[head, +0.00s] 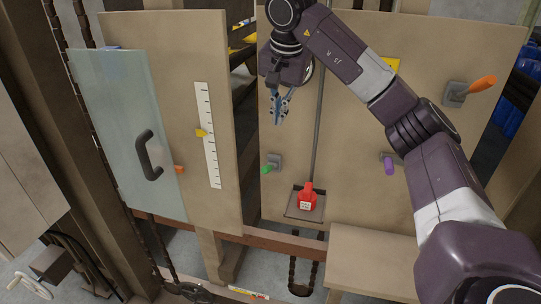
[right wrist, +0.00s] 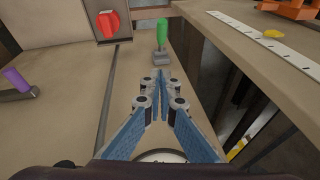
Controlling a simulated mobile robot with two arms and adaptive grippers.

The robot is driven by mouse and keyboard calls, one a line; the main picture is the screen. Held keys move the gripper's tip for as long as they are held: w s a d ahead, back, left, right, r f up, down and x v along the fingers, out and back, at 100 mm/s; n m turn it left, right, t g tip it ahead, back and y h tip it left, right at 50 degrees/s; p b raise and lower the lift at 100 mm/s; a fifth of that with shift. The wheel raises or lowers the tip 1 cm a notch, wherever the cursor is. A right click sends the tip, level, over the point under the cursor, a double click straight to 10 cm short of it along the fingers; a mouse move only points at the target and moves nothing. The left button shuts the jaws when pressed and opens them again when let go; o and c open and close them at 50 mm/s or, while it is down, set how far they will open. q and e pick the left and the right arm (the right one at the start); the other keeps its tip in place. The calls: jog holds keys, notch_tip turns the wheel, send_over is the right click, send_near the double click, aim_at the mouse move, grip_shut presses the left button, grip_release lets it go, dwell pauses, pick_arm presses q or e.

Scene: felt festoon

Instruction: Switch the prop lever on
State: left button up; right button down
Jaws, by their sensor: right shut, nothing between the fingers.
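Three levers stand on the right beige panel: a green-handled lever (head: 266,169), a purple-handled lever (head: 390,167) and an orange-handled lever (head: 482,84). No readable label tells which is the prop lever. My right gripper (head: 279,112) is shut and empty in front of this panel, above the green lever and apart from it. In the right wrist view, the green lever (right wrist: 162,34) stands just beyond the shut fingertips (right wrist: 160,84), and the purple lever (right wrist: 18,80) is at the left edge. My left gripper is out of view.
The left panel carries a white scale (head: 207,150) with a yellow marker (head: 201,133) and a glass door (head: 112,125) with a black handle (head: 148,155). A gap separates the panels.

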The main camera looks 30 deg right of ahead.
jog(key=p, duration=0.2)
send_over(270, 165)
jog(key=d, duration=0.2)
notch_tip(270, 165, down, 9)
jog(key=a+f, duration=0.1)
jog(key=a+f+p, duration=0.1)
jog(key=shift+s+f, duration=0.35)
jog(key=shift+f, duration=0.05)
jog(key=shift+s+a+f+p, duration=0.1)
jog(key=shift+a+f+p, duration=0.1)
jog(key=shift+f+p, duration=0.25)
jog(key=shift+f, duration=0.1)
